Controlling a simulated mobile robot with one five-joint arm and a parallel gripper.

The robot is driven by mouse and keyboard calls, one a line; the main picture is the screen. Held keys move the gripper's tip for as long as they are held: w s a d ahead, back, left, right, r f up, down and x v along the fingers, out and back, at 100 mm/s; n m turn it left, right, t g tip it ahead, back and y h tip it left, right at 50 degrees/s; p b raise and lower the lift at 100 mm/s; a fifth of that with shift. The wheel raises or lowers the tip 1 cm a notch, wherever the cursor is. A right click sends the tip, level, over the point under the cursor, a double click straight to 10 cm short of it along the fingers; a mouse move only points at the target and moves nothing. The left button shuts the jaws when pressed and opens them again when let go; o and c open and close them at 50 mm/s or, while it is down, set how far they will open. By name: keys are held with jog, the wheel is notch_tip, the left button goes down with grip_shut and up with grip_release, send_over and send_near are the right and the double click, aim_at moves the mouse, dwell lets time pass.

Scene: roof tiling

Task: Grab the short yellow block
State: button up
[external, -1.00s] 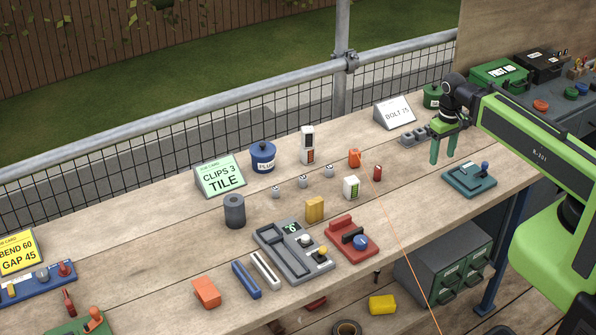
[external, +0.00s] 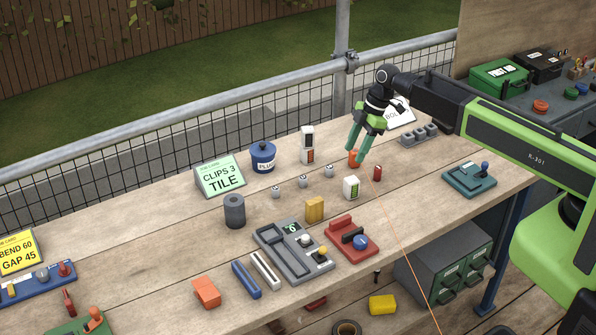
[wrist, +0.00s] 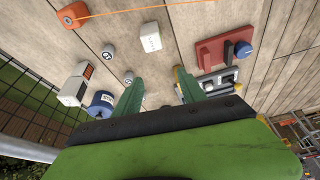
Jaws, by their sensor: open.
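The short yellow block (external: 314,209) stands on the bench between the white box and the grey console. My gripper (external: 356,156) is open and empty, with its green fingers pointing down in front of the orange block, to the right of and farther back than the yellow block. In the wrist view my gripper (wrist: 159,80) shows two parted fingers with bare wood between them. A yellow sliver (wrist: 177,74) shows beside the right finger there; I cannot tell whether it is the block.
A white box (external: 351,187), a red device (external: 351,240) and a grey console (external: 292,250) stand around the block. Several small grey pieces (external: 303,181) lie behind it. A larger yellow block (external: 382,305) lies below the bench. An orange cord runs from the orange block (external: 354,158).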

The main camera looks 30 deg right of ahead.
jog(key=n, duration=0.2)
send_near(316, 201)
jog(key=shift+g, duration=0.4)
jog(key=b+x, duration=0.4)
jog(key=b, duration=0.1)
jog(key=b+x, duration=0.4)
jog(key=b, duration=0.1)
jog(key=shift+w+d+f+b, duration=0.1)
jog(key=shift+w+f+b, duration=0.15)
jog(key=shift+b, duration=0.1)
jog(key=shift+a+f, duration=0.15)
jog(key=shift+a, duration=0.1)
jog(key=b+x, duration=0.5)
jog(key=shift+w+f, duration=0.2)
jog(key=shift+w, duration=0.1)
jog(key=shift+r, duration=0.2)
grip_shut()
